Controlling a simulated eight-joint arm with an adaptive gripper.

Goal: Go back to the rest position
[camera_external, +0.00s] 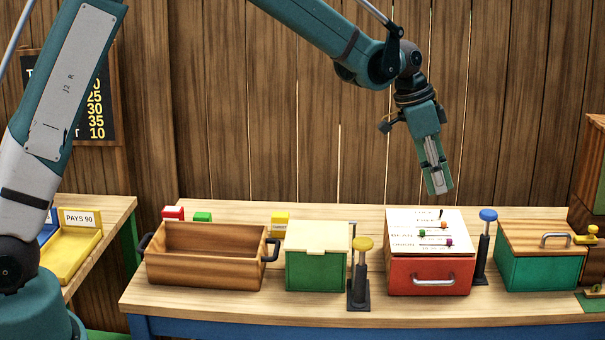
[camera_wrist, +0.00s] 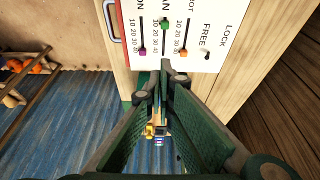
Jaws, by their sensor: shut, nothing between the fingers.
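My gripper (camera_external: 437,190) hangs in the air above the red box, with its fingers pointing down. Its fingers are shut with nothing between them, and they fill the middle of the wrist view (camera_wrist: 163,75). The red box (camera_external: 432,286) has a silver handle and a white sloped top panel (camera_external: 404,223) with coloured sliders. The same panel shows at the top of the wrist view (camera_wrist: 205,15), with a green, an orange and a purple slider and the words FREE and LOCK. My gripper is apart from the panel.
On the bench (camera_external: 190,304) stand an open wooden crate (camera_external: 205,275), a green box with a cream lid (camera_external: 315,271), a yellow-topped post (camera_external: 363,244), a blue-topped post (camera_external: 487,216) and a green box with a wooden lid (camera_external: 538,273). A yellow tray (camera_external: 73,258) is at left. The air around my gripper is clear.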

